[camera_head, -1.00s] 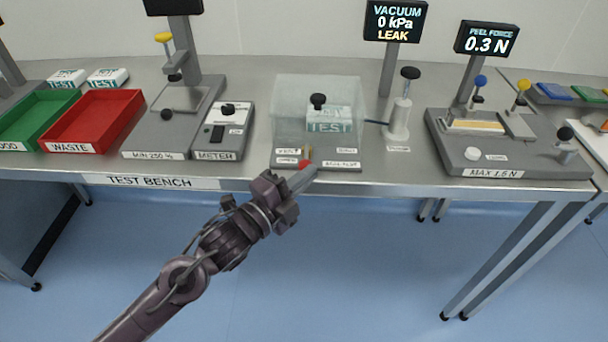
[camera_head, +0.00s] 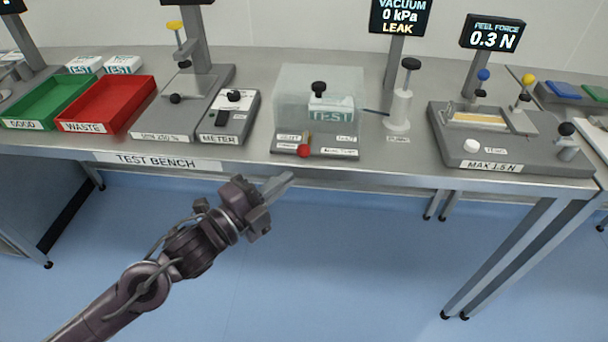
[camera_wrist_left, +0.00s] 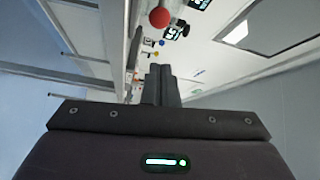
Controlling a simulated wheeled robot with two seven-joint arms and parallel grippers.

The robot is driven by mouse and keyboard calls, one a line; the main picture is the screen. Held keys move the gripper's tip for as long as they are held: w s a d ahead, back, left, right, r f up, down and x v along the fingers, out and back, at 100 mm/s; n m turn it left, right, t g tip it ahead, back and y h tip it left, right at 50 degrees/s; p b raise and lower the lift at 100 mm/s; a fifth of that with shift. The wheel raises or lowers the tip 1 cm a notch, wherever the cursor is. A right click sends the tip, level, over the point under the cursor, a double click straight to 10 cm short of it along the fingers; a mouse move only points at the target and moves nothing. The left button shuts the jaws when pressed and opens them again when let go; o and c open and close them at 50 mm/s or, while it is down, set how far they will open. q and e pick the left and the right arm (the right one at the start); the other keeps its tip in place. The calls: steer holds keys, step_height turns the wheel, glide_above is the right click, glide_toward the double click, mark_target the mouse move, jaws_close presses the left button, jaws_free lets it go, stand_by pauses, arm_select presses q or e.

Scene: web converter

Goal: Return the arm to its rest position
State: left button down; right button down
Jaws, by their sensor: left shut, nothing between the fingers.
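My left arm comes in from the lower left in the head view. Its gripper (camera_head: 280,183) is shut and empty, in the air just in front of the test bench's front edge (camera_head: 330,172). In the left wrist view the closed fingers (camera_wrist_left: 160,85) point towards the bench, with a red ball knob (camera_wrist_left: 159,17) beyond them. In the head view the red knob (camera_head: 304,151) is on the front of the vacuum chamber's base, apart from the fingertips. My right gripper is not in view.
The clear vacuum chamber (camera_head: 290,90) holds a white TEST pack (camera_head: 333,108). A red waste tray (camera_head: 107,103) and a green tray (camera_head: 45,102) stand at left. A peel force fixture (camera_head: 490,145) stands at right. The space over the blue floor (camera_head: 330,270) is clear.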

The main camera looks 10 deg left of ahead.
arm_select(q)
steer(key=w+a+f+n+y+p, duration=0.15)
steer(key=a+f+n+y, duration=0.25)
steer(key=a+f, duration=0.45)
steer(key=w+a+f+n+y, duration=0.25)
steer(key=a+f+n, duration=0.25)
steer(key=f, duration=0.7)
steer(key=s+a+f+n+g+y+p, duration=0.1)
steer(key=s+a+f+n+g+y, duration=0.15)
steer(key=f, duration=0.55)
steer(key=s+a+f+n+g+y, duration=0.15)
steer(key=s+a+f, duration=0.25)
steer(key=f, duration=0.5)
steer(key=s+f+n+g+y+p, duration=0.15)
steer(key=s+f+n+g, duration=0.3)
steer(key=s+f, duration=0.95)
steer(key=s+d+f+n+g, duration=0.2)
steer(key=s+d+f, duration=0.1)
steer(key=s, duration=0.8)
steer(key=s+d+f+n+g, duration=0.2)
steer(key=s+f, duration=0.3)
steer(key=s, duration=0.5)
steer(key=shift+s+d+f+g+p, duration=0.25)
steer(key=shift+s+d+g+p, duration=0.15)
steer(key=shift+d, duration=0.25)
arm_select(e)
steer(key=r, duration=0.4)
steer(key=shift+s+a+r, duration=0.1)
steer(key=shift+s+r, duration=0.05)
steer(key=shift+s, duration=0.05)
